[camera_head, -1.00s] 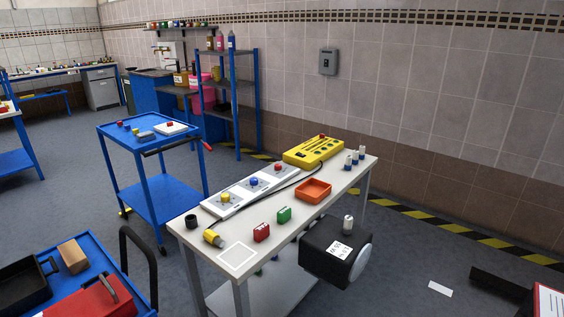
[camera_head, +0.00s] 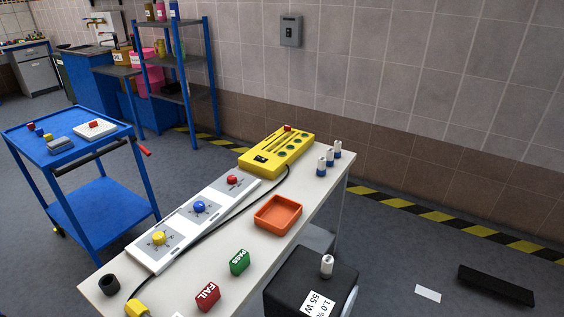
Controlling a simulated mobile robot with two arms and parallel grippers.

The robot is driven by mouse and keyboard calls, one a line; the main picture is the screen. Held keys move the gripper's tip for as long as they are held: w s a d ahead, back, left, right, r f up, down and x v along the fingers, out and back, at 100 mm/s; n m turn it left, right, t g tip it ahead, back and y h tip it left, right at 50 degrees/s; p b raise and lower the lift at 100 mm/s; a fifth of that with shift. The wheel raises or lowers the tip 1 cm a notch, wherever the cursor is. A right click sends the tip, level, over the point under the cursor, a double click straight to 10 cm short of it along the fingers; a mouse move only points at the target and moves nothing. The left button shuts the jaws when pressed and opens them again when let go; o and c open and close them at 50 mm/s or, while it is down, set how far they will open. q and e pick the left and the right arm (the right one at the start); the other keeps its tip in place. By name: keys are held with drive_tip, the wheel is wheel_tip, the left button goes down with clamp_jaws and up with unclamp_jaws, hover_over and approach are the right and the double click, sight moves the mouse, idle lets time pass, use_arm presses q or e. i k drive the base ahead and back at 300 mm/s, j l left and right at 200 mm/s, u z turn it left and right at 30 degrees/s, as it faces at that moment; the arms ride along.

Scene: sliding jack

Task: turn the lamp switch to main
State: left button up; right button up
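A white panel (camera_head: 181,219) lies on the white worktable and carries three round knobs on grey plates: yellow (camera_head: 158,238), blue (camera_head: 200,206) and red (camera_head: 232,181). The plate markings are too small to read, so I cannot tell which knob, if any, is the lamp switch or where it points. A black box (camera_head: 309,280) with a white "55 W" label and a pale round face, perhaps a lamp, is at the table's near right side. Neither of my grippers is in view.
The worktable (camera_head: 329,186) also holds a yellow tester (camera_head: 277,151), an orange tray (camera_head: 278,214), green PASS (camera_head: 239,262) and red FAIL (camera_head: 207,297) blocks, and a black cable. A blue cart (camera_head: 76,146) stands left. Floor to the right is mostly clear.

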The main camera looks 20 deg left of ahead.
sight(231, 179)
drive_tip(key=i+l+u, duration=0.1)
drive_tip(key=i, duration=0.3)
drive_tip(key=i+l, duration=0.2)
drive_tip(key=i, duration=0.25)
drive_tip(key=j+u, duration=0.05)
